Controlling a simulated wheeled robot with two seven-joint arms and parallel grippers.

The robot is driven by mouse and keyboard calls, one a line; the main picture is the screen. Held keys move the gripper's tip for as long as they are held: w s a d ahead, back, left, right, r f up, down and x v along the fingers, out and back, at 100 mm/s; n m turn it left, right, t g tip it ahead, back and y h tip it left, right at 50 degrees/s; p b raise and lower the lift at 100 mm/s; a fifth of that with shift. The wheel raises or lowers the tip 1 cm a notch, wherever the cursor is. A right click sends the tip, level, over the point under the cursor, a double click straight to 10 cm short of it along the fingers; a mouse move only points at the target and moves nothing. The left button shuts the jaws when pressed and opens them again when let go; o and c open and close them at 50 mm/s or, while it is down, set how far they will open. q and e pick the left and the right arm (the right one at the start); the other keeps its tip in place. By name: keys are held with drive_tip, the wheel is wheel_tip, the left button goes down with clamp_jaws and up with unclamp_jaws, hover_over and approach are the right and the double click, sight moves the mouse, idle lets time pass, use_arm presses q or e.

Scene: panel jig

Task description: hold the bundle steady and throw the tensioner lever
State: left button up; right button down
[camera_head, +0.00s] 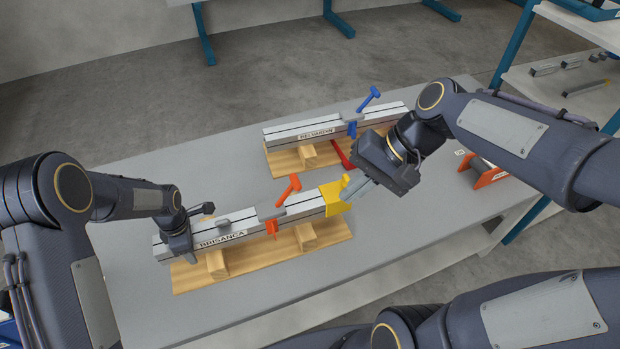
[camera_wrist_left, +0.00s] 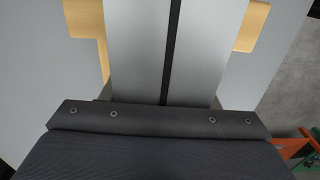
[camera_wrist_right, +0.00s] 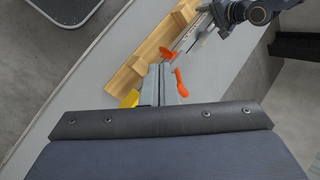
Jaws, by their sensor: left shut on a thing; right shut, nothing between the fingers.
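The front bundle (camera_head: 290,217), pale grey bars with a label like "BRISANCA", lies on a wooden cradle (camera_head: 325,239). An orange tensioner (camera_head: 271,227) clasps its middle, its lever (camera_head: 288,190) slanting up; the lever also shows in the right wrist view (camera_wrist_right: 181,82). A yellow piece (camera_head: 335,197) wraps the bundle's right end. My left gripper (camera_head: 181,247) is shut on the bundle's left end; the bars fill the left wrist view (camera_wrist_left: 205,55). My right gripper (camera_head: 358,190) is shut and empty, beside the yellow piece; whether they touch is unclear.
A second bundle (camera_head: 285,133) with a blue tensioner (camera_head: 352,117) and raised blue lever lies behind on its own wooden cradle (camera_head: 285,160). An orange-ended object (camera_head: 487,176) stands at the table's right.

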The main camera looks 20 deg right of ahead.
drive_tip(key=w+d+f+m+y, duration=0.3)
drive_tip(key=w+f, duration=0.1)
drive_tip(key=w, duration=0.1)
drive_tip(key=w+d+f+m+g+y, duration=0.1)
drive_tip(key=w+d+f+m+y, duration=0.2)
drive_tip(key=w+f+m, duration=0.1)
drive_tip(key=w+d+f+m+y, duration=0.3)
drive_tip(key=w+f, duration=0.2)
drive_tip(key=w, duration=0.3)
drive_tip(key=shift+f+m+g, duration=0.25)
drive_tip(key=shift+m+g, duration=0.05)
drive_tip(key=shift+w+d+f, duration=0.1)
drive_tip(key=shift+f, duration=0.25)
drive_tip(key=shift+f+m, duration=0.15)
drive_tip(key=shift+m, duration=0.15)
approach(287, 193)
drive_tip(key=x, duration=0.2)
drive_tip(key=shift+w+a, duration=0.25)
drive_tip(key=shift+a, duration=0.15)
